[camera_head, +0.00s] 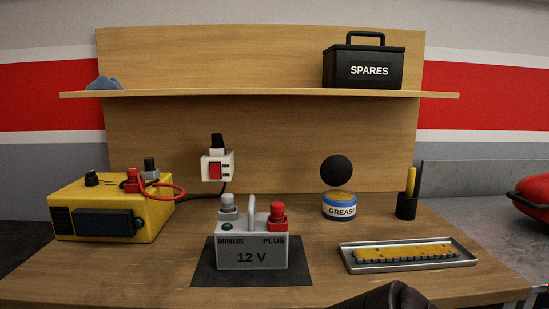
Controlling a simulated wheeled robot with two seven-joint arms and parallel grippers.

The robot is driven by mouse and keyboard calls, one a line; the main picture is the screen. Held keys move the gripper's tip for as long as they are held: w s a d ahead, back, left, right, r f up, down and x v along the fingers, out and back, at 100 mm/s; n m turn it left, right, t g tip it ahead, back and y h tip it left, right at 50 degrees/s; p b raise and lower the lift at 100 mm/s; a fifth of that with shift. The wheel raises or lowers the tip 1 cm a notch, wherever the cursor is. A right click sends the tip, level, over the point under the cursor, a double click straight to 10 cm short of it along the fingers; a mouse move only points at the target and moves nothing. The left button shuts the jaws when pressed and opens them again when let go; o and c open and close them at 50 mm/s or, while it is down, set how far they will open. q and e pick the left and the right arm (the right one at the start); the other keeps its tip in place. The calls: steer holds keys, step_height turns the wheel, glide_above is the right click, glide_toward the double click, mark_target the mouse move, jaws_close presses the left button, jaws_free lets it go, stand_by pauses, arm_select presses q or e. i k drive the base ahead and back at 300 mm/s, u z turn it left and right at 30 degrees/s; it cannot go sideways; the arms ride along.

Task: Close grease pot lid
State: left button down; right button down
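The grease pot (340,208) stands upright on the wooden bench, right of the middle. It is a small round pot with a blue and white band reading GREASE, and yellowish colour shows at its top. A round black lid (336,170) is raised above the back of the pot, clear of its rim. Any hinge between lid and pot is too small to make out.
A metal tray (349,266) holding a yellow-and-black strip lies in front of the pot. A black cup (406,208) stands to its right, a 12 V battery (252,256) to its left. A shelf (260,94) overhangs behind. A dark shape (385,297) shows at the bottom edge.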

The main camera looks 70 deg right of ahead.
mark_target(336, 170)
steer(key=z, duration=3.3)
steer(key=i, duration=0.3)
steer(key=z, duration=0.3)
